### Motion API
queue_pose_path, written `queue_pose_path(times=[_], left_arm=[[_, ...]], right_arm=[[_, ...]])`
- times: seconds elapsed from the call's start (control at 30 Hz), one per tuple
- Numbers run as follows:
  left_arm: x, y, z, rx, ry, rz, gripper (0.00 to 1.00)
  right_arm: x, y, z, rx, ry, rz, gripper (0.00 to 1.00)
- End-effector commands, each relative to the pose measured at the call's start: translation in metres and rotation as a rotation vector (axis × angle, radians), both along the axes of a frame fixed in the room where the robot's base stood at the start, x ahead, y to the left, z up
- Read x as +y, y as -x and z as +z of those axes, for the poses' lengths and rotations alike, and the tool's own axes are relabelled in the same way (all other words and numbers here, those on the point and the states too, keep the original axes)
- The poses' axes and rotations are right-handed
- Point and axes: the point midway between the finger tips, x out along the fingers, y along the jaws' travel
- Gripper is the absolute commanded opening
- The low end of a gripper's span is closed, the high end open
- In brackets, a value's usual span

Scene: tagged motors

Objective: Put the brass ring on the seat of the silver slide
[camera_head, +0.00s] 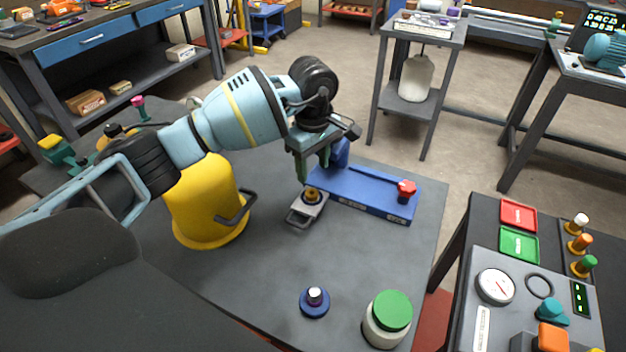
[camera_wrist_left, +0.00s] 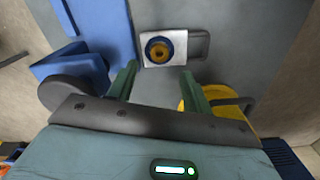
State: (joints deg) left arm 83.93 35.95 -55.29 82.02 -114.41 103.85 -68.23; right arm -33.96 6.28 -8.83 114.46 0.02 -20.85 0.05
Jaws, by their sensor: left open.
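The silver slide (camera_head: 299,214) is a small flat plate with a dark loop handle, beside the blue base. It also shows in the left wrist view (camera_wrist_left: 180,61). The brass ring (camera_head: 312,194) is on the slide, inside a dark blue round seat; from above, in the left wrist view, the ring (camera_wrist_left: 160,50) looks roughly centred there. My left gripper (camera_head: 314,170) is open and empty, pointing down just above and behind the slide. Its fingers (camera_wrist_left: 158,74) stand apart from the ring. My right gripper is out of view.
The long blue base (camera_head: 365,192) with a red knob (camera_head: 406,188) lies right of the slide. A yellow container (camera_head: 205,205) with a dark handle is close on the left. A blue disc with a post (camera_head: 314,302) and a green-lidded jar (camera_head: 387,318) stand near the front. The middle is clear.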

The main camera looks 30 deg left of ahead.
Motion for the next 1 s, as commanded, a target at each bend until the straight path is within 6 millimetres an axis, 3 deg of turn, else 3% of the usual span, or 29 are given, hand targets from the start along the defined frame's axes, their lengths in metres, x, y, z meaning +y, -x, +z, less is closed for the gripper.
queue_pose_path(times=[0.1, 0.33, 1.0], left_arm=[[0.000, 0.000, 0.022, -0.002, 0.000, 0.000, 0.50], [0.000, 0.000, 0.045, -0.001, 0.000, 0.000, 0.50], [0.000, 0.000, 0.048, 0.001, 0.001, 0.000, 0.50]], right_arm=[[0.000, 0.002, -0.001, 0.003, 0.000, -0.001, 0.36], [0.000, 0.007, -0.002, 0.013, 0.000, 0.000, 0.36], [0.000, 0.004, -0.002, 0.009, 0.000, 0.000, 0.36]])
